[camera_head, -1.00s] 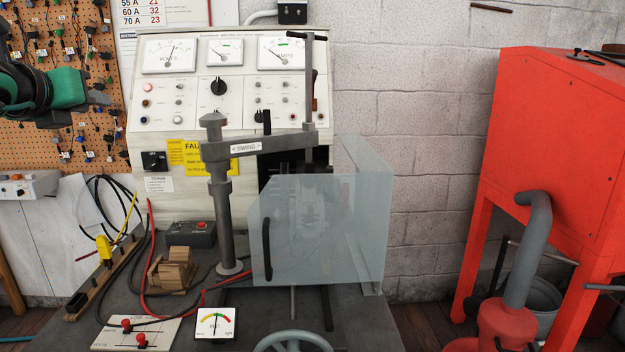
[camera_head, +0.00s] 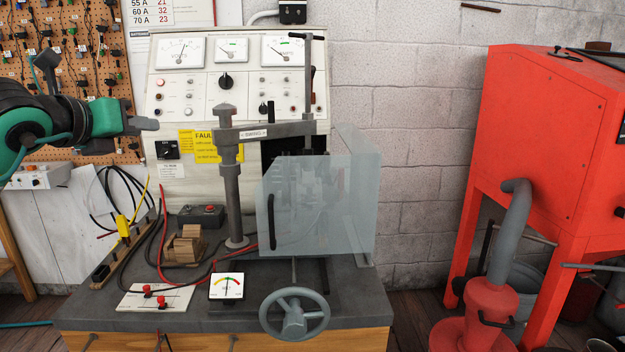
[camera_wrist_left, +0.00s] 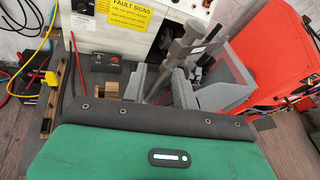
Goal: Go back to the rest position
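My left gripper (camera_head: 146,124) reaches in from the left of the head view, in front of the left edge of the test bench panel (camera_head: 205,128). It is held in the air, clear of the bench top. In the left wrist view its two grey fingers (camera_wrist_left: 162,85) stand apart with nothing held between them. The swing-arm post (camera_head: 232,180) and the clear guard (camera_head: 335,205) are beyond it. My right gripper shows in neither view.
The grey bench top (camera_head: 85,312) carries a handwheel (camera_head: 294,314), a small meter (camera_head: 227,286), a wooden block (camera_head: 185,246) and loose leads. A red cabinet (camera_head: 545,130) and red pedestal (camera_head: 480,318) stand at right. A pegboard (camera_head: 70,50) hangs at left.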

